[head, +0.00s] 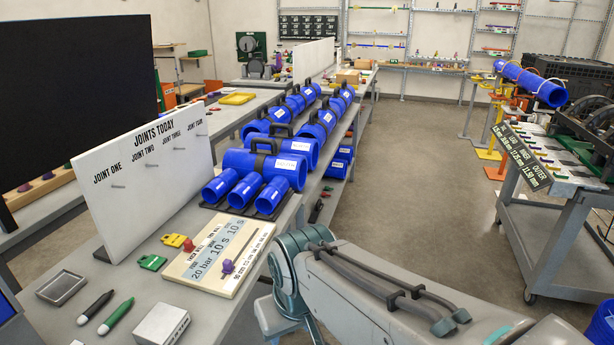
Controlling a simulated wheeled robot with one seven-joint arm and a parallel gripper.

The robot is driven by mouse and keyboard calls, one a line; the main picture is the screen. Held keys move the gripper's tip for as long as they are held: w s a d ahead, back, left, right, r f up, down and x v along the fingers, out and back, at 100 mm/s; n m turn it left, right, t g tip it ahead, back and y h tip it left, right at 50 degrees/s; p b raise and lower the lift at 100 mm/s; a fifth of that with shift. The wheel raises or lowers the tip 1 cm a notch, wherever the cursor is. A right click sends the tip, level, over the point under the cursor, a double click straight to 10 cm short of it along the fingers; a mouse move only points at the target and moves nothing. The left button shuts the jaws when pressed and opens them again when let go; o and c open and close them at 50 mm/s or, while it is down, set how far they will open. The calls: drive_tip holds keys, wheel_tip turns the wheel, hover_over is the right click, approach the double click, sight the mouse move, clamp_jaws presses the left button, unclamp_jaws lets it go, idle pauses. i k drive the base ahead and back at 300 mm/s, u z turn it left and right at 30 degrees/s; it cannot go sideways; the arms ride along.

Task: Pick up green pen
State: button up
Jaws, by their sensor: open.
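The green pen (116,316) lies on the grey bench (145,277) at the lower left. It lies at a slant, just right of a black pen (95,307) and left of a small grey metal box (162,325). Nothing covers it. My arm reaches in from the lower right and bends down beside the bench's right edge. My gripper is out of the picture, so its place relative to the pen cannot be seen.
A shallow dark tray (62,288), a green tag (152,262) and a pale panel board (222,258) lie near the pens. A white sign board (145,175) stands behind. Blue pipe pieces (264,167) fill the bench further back. Open floor (410,165) lies to the right.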

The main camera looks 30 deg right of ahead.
sight(107, 325)
drive_tip(key=z, duration=0.95)
drive_tip(key=k, duration=0.6)
drive_tip(key=u, duration=0.8)
drive_tip(key=i, duration=0.95)
drive_tip(key=z, duration=0.6)
drive_tip(key=k, duration=0.1)
drive_tip(key=u, duration=2.2)
